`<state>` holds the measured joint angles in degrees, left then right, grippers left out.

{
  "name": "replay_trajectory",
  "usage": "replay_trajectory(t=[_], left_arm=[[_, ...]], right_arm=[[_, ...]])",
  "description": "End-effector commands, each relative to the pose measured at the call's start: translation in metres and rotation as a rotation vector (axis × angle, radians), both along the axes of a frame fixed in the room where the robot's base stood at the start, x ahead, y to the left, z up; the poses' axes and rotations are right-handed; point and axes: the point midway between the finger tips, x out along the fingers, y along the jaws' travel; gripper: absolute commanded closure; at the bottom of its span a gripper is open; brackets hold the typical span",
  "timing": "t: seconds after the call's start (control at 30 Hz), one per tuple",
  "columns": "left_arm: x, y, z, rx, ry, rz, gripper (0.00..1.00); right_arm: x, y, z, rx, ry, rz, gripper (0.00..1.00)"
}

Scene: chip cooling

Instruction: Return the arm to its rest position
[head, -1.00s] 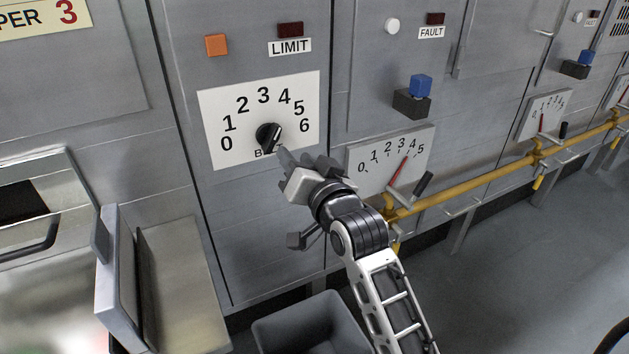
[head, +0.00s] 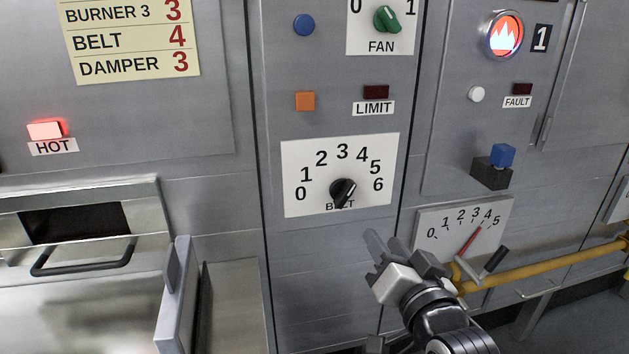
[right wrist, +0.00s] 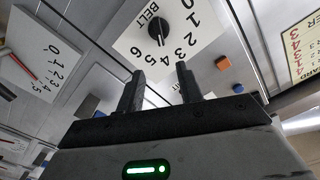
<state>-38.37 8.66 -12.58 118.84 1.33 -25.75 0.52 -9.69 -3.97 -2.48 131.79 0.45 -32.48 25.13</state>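My right gripper (head: 388,250) is in the lower right of the head view, below and to the right of the BELT dial. In the right wrist view its two dark fingers (right wrist: 162,82) stand apart with nothing between them. It is open and clear of the dial's knob. The black BELT knob (head: 342,192) sits on a white plate (head: 300,207) marked 0 to 6. The knob also shows ahead of the fingers in the right wrist view (right wrist: 158,30). Its exact setting is hard to read. My left gripper is in neither view.
To the right are a gauge (head: 440,218), a yellow pipe (head: 520,272) and a blue-topped block (head: 492,170) sticking out of the panel. At the left are an oven-like opening with a handle (head: 85,257) and a grey upright plate (head: 175,300). The panel face below the dial is clear.

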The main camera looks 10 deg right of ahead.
Motion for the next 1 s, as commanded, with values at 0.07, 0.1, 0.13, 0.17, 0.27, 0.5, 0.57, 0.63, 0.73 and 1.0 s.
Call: replay_trajectory(t=[0.07, 0.1, 0.13, 0.17, 0.27, 0.5, 0.57, 0.63, 0.73, 1.0], left_arm=[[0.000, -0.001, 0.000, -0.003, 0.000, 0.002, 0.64], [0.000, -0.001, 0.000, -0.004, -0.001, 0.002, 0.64], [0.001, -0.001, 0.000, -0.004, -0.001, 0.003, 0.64], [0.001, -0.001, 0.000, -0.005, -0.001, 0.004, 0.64], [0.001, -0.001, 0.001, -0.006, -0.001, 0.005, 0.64], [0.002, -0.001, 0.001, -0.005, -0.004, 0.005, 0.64], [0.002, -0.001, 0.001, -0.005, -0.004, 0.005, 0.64], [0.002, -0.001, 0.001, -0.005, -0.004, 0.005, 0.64], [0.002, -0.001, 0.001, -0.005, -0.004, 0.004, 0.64], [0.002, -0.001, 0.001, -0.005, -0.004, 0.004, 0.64]], right_arm=[[-0.003, 0.003, -0.016, -0.029, 0.032, 0.012, 0.64], [-0.007, 0.006, -0.030, -0.055, 0.062, 0.024, 0.64], [-0.010, 0.009, -0.043, -0.082, 0.088, 0.036, 0.64], [-0.015, 0.012, -0.059, -0.113, 0.120, 0.051, 0.64], [-0.042, 0.024, -0.119, -0.232, 0.240, 0.120, 0.64], [-0.127, 0.046, -0.233, -0.467, 0.467, 0.309, 0.64], [-0.143, 0.049, -0.248, -0.500, 0.497, 0.343, 0.64], [-0.156, 0.051, -0.259, -0.524, 0.521, 0.371, 0.64], [-0.163, 0.052, -0.265, -0.540, 0.533, 0.387, 0.64], [-0.163, 0.052, -0.265, -0.540, 0.533, 0.387, 0.64]])
